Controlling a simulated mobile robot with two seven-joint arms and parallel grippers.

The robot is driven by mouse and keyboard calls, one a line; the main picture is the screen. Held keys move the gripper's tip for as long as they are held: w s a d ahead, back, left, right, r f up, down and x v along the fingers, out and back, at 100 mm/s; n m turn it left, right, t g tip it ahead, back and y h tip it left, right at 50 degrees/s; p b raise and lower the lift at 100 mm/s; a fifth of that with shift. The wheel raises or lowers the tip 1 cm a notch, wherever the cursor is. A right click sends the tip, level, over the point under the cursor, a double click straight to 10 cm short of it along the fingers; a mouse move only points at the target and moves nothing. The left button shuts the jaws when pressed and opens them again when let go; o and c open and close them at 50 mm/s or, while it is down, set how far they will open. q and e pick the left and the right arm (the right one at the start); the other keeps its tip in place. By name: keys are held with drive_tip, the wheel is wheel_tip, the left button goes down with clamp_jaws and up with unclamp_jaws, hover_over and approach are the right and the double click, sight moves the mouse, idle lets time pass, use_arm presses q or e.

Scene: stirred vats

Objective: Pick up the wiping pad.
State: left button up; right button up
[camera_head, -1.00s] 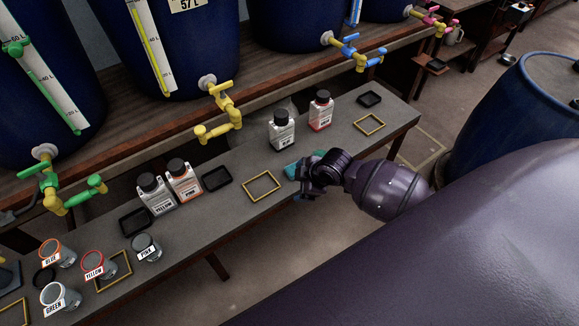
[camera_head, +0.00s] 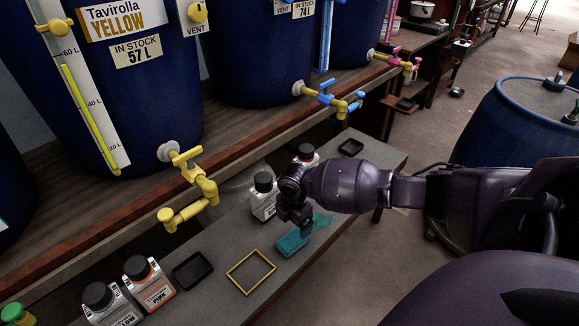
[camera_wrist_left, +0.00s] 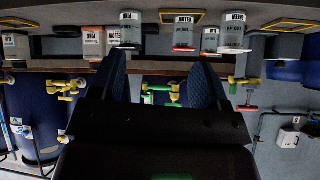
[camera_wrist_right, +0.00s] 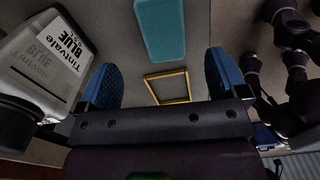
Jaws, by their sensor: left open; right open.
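The wiping pad (camera_head: 292,243) is a teal block lying on the grey bench, near its front edge. It also shows in the right wrist view (camera_wrist_right: 161,28), just beyond the fingertips and roughly between them. My right gripper (camera_head: 303,228) is above and beside the pad, pointing down; its two blue-padded fingers (camera_wrist_right: 152,68) are apart with nothing between them. The arm partly hides the bench there. My left gripper is outside the head view; in the left wrist view its fingers (camera_wrist_left: 157,75) are apart and empty.
A Tintvale BLUE bottle (camera_wrist_right: 50,58) stands close beside my right gripper. A yellow frame (camera_head: 251,272) and black tray (camera_head: 193,270) lie left. Yellow taps (camera_head: 190,190) overhang the bench's back.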

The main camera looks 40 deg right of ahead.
sight(293, 239)
wheel_tip(293, 239, down, 3)
drive_tip(key=shift+s+f+b, duration=0.1)
drive_tip(key=shift+b, duration=0.2)
drive_tip(key=shift+f, duration=0.3)
drive_tip(key=f, duration=0.1)
drive_tip(key=f+b, duration=0.1)
drive_tip(key=f, duration=0.1)
drive_tip(key=f+b, duration=0.1)
drive_tip(key=shift+s+a+f, duration=0.2)
drive_tip(key=shift+a, duration=0.1)
drive_tip(key=shift+w+f, duration=0.1)
drive_tip(key=shift+f, duration=0.2)
drive_tip(key=shift+w+r, duration=0.1)
drive_tip(key=shift+r, duration=0.1)
drive_tip(key=shift+c, duration=0.3)
use_arm(q)
drive_tip(key=shift+w+d+f+m, duration=0.25)
drive_tip(key=shift+w+d+m, duration=0.2)
drive_tip(key=shift+w, duration=0.2)
use_arm(e)
drive_tip(key=c, duration=0.9)
